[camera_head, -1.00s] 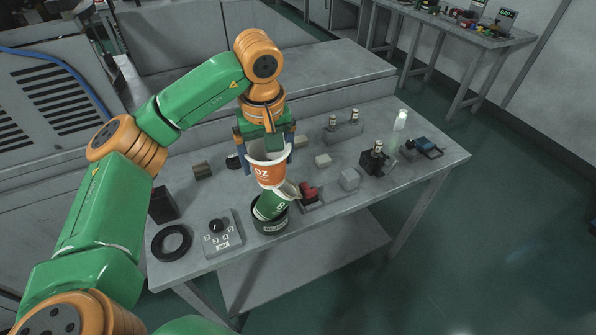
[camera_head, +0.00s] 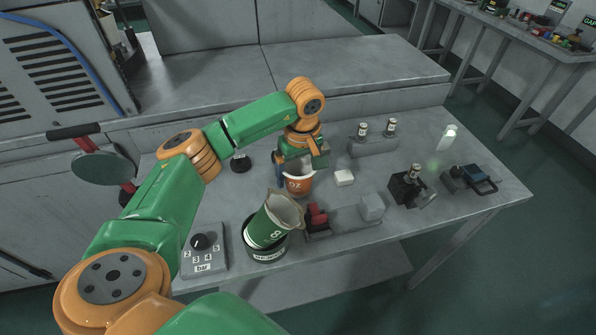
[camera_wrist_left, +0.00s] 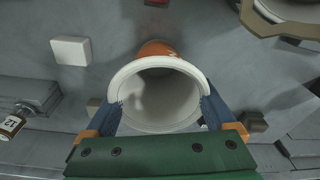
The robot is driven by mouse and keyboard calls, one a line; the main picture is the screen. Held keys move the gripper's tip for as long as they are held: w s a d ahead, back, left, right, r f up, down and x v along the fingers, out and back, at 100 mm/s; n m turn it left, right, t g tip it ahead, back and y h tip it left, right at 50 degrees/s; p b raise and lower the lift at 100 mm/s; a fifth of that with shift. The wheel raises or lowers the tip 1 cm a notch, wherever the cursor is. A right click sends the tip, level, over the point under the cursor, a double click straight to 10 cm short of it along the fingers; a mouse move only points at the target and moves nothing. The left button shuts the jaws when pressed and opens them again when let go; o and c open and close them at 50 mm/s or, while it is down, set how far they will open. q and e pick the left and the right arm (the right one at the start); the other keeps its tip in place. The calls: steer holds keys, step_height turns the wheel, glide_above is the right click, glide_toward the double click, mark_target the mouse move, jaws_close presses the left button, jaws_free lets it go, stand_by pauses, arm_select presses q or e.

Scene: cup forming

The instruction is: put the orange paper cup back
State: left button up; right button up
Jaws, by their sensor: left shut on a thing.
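The orange paper cup (camera_head: 298,185) has a white rim and white lettering, and is upright or nearly so. My left gripper (camera_head: 300,168) is shut on it, with blue fingers on either side near its rim. The wrist view looks into the cup's white mouth (camera_wrist_left: 160,92) between the two fingers. The cup is behind the green paper cup, over the middle of the table; whether its base touches the tabletop I cannot tell. My right gripper is not in view.
A green paper cup marked 8 (camera_head: 268,228) leans in a dark round holder (camera_head: 266,253) in front. A red-topped fixture (camera_head: 318,217), a white block (camera_head: 344,178) and a dial box (camera_head: 204,248) are nearby. Small bottles (camera_head: 376,128) stand in a rack behind. Table surface is clear around the white block.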

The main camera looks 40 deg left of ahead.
arm_select(q)
steer(key=shift+w+f, duration=0.2)
steer(key=shift+f, duration=0.05)
steer(key=shift+s+f, duration=0.1)
steer(key=shift+s, duration=0.05)
steer(key=o, duration=1.1)
steer(key=shift+o, duration=0.2)
steer(key=shift+r, duration=0.4)
step_height(320, 180, up, 12)
steer(key=d, duration=0.1)
steer(key=shift+s+d+f, duration=0.15)
steer(key=shift+s+f, duration=0.05)
steer(key=shift+f, duration=0.05)
